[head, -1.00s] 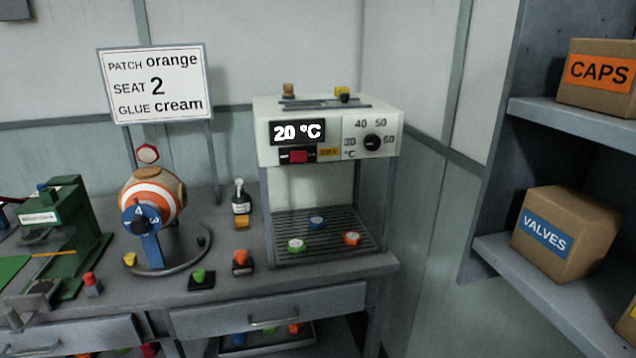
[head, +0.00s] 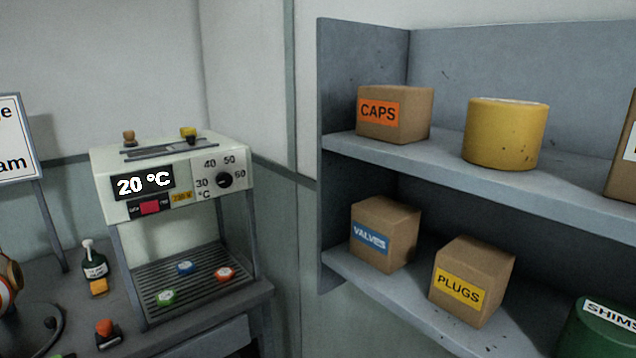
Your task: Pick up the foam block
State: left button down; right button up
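No object in view is labelled as the foam block. Neither of my grippers shows in the head view.
A press machine (head: 170,165) reading 20 °C stands on the bench; coloured discs lie on its slatted tray (head: 205,262). A grey shelf (head: 585,203) at the right holds boxes marked CAPS (head: 415,112), VALVES (head: 400,235) and PLUGS (head: 490,285), a yellow cylinder (head: 505,135) and a green SHIMS container (head: 590,335).

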aim_at(101, 285)
jog(key=u, duration=1.35)
